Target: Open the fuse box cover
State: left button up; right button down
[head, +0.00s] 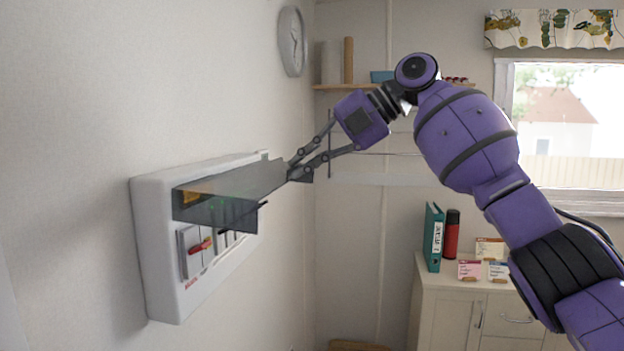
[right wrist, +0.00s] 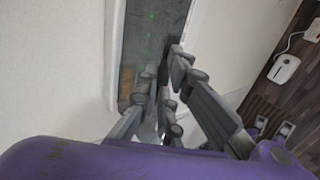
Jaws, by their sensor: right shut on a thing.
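The white fuse box (head: 155,260) is fixed to the wall at the left in the head view. Its see-through grey cover (head: 232,190) is tilted up and stands out from the box front, with switches and a red lever (head: 200,246) showing below it. My right gripper (head: 297,172) is shut on the cover near its right end. In the right wrist view the fingers (right wrist: 170,88) close at the edge of the grey cover (right wrist: 145,35); the exact contact is partly hidden by the fingers. My left gripper is not in view.
A round clock (head: 292,42) hangs on the wall above. A shelf (head: 335,87) is on the back wall. A cabinet (head: 450,310) with a green binder (head: 433,238) and a red cylinder (head: 452,235) stands at the back right. The space before the fuse box is clear.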

jog(key=shift+a+r+h, duration=0.4)
jog(key=shift+a+h, duration=0.2)
jog(key=shift+a, duration=0.2)
jog(key=shift+w+a+r+g+h, duration=0.15)
jog(key=shift+a+r+g+h, duration=0.25)
jog(key=shift+r+h, duration=0.2)
jog(key=shift+a+r+h, duration=0.15)
jog(key=shift+h, duration=0.15)
jog(key=shift+w+a+r, duration=0.1)
jog(key=shift+r, duration=0.05)
jog(key=c, duration=2)
grip_release()
jog(key=shift+a, duration=0.15)
jog(key=shift+w+a, duration=0.1)
jog(key=shift+a, duration=0.05)
jog(key=shift+r, duration=0.2)
